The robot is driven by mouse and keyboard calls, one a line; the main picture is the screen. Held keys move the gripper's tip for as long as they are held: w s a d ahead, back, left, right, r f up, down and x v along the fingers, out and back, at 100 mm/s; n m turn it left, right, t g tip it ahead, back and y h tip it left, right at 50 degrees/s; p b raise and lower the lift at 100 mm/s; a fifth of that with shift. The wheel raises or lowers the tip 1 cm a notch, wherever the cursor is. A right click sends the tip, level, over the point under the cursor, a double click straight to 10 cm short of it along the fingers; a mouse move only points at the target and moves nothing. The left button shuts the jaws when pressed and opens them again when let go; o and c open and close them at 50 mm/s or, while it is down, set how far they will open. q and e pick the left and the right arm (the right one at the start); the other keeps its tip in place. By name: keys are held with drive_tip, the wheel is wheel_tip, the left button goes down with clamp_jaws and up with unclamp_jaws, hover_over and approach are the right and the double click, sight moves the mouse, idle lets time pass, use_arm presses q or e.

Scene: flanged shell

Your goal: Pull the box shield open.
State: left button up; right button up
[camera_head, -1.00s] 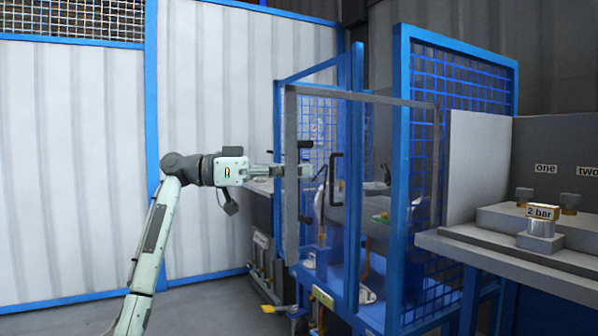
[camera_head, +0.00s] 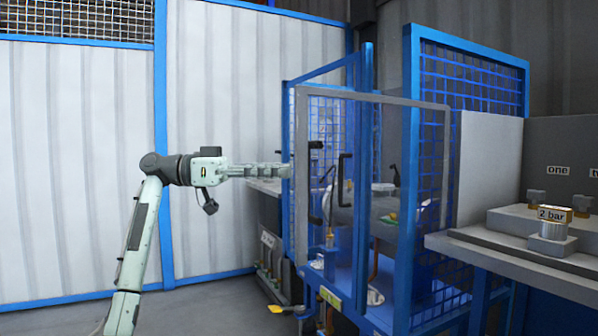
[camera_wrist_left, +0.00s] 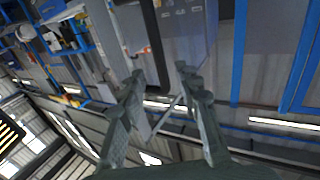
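The box shield is a clear panel in a grey frame (camera_head: 302,200) on the front of the blue box in the head view. A black bent handle (camera_head: 342,178) shows near its left side, with smaller black parts close to the frame's left post. My left gripper (camera_head: 288,170) is level with the handle, its tips beside the shield's left edge. Whether they touch it cannot be told. In the left wrist view, the left gripper's fingers (camera_wrist_left: 160,76) are apart, and a black handle-like bar (camera_wrist_left: 153,40) reaches toward the gap between them. My right gripper is out of view.
The blue mesh side (camera_head: 430,160) of the box stands right of the shield.

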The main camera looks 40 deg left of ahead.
use_arm(q)
drive_tip(key=v, duration=0.6)
idle(0.5)
